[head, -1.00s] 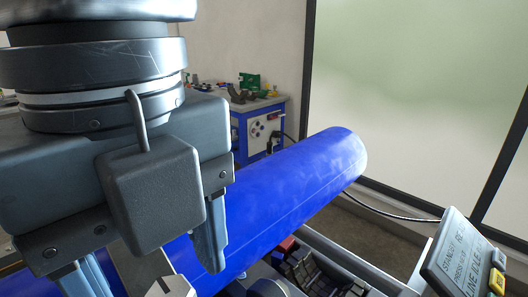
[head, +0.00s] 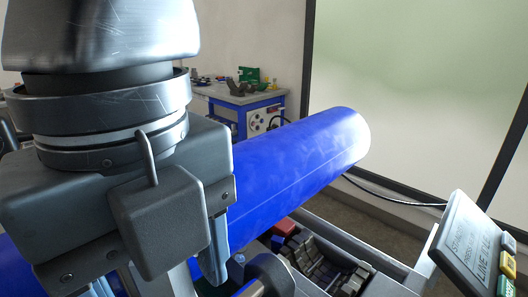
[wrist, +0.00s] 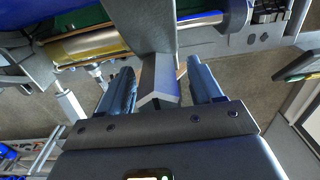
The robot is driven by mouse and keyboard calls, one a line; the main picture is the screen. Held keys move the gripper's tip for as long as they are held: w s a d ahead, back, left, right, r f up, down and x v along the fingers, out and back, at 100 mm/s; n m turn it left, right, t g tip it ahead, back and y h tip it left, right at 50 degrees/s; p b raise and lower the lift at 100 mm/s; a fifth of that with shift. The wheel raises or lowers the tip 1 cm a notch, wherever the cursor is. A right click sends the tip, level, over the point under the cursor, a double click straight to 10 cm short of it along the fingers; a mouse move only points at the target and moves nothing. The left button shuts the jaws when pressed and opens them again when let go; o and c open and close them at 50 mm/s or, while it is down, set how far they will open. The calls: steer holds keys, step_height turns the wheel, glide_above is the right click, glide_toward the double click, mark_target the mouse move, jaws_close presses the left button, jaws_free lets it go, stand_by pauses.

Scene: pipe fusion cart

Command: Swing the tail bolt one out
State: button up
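My gripper (wrist: 160,88) is at the left of the head view, pointing down beside the blue pipe (head: 300,155). In the wrist view its two blue-grey fingers are spread, with a grey angled metal piece (wrist: 158,82) between them. Narrow gaps show beside that piece, so I see no grip on it. I cannot tell for certain which part is tail bolt one. A silver bar (wrist: 200,22) runs across the clamp structure at the top of the wrist view. In the head view my gripper's body hides most of the area around its fingertips.
A tray of dark blocks (head: 318,262) lies below the pipe. A tilted control panel (head: 462,245) with coloured buttons stands at the right. A workbench (head: 240,97) is at the back. A gold cylinder (wrist: 88,46) shows in the wrist view. Bare floor lies beyond the cart.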

steer(key=c, duration=0.6)
steer(key=shift+s+d+f+b, duration=0.2)
steer(key=shift+s+d+b, duration=0.4)
steer(key=shift+s+d, duration=0.2)
steer(key=shift+c, duration=0.2)
steer(key=shift+s+d+f+b, duration=0.35)
steer(key=shift+s+d+b, duration=0.25)
steer(key=shift+d+b, duration=0.15)
steer(key=shift+s+d+f+b, duration=0.55)
steer(key=shift+s+d+b, duration=0.1)
steer(key=shift+d+b, duration=0.15)
